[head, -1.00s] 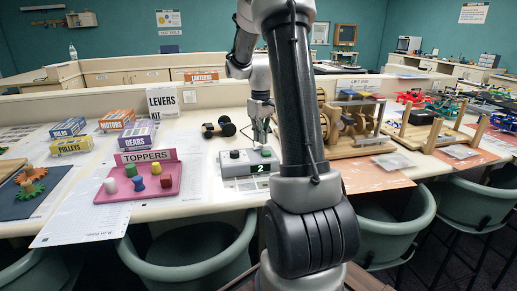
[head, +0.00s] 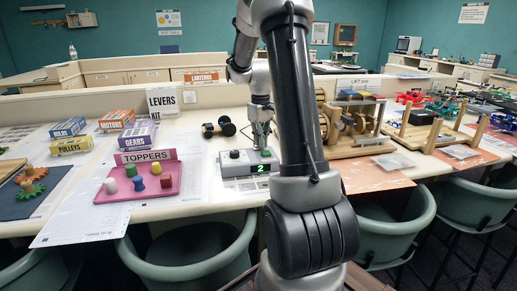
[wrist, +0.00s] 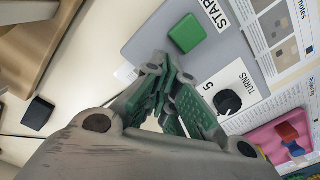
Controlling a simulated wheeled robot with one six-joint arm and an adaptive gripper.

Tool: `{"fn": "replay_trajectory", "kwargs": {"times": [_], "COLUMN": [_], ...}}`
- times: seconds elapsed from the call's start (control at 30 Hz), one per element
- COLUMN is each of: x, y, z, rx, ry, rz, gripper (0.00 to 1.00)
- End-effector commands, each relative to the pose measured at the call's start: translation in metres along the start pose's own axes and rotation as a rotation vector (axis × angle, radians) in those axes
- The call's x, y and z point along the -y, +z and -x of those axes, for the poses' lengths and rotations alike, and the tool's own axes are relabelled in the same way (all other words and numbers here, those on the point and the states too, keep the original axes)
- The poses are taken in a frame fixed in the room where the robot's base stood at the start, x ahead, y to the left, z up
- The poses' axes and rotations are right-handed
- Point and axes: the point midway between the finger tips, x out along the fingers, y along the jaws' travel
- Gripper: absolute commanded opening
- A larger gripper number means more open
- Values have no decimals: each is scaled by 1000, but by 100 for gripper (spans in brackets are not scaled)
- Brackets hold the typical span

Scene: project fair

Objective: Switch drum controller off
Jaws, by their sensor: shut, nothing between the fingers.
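The drum controller (head: 240,160) is a grey box on the white table, with a lit green number 2 on its front. In the wrist view its top (wrist: 150,40) shows a square green button (wrist: 187,33) beside a START label and a round black knob (wrist: 228,102) beside a TURNS label. My gripper (head: 262,147) is over the right part of the controller, pointing down, with its fingers shut and empty. In the wrist view the fingertips (wrist: 157,62) appear close to the green button. I cannot tell whether they touch the box. The fingers hide part of its top.
A pink TOPPERS tray (head: 135,193) with coloured pegs is left of the controller. A black wheeled piece (head: 219,127) lies behind it. A wooden lift model (head: 350,145) stands to the right, behind my arm. Green chairs (head: 190,258) line the table's front edge.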

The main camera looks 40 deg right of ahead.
Motion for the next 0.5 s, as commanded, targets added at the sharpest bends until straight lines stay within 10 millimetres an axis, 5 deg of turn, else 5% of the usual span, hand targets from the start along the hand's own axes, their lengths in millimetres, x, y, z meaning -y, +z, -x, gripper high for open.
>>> {"fn": "replay_trajectory", "kwargs": {"times": [0.5], "x": [0], "y": [0], "z": [4], "rx": [-1], "ry": [0], "rz": [0], "gripper": [0]}}
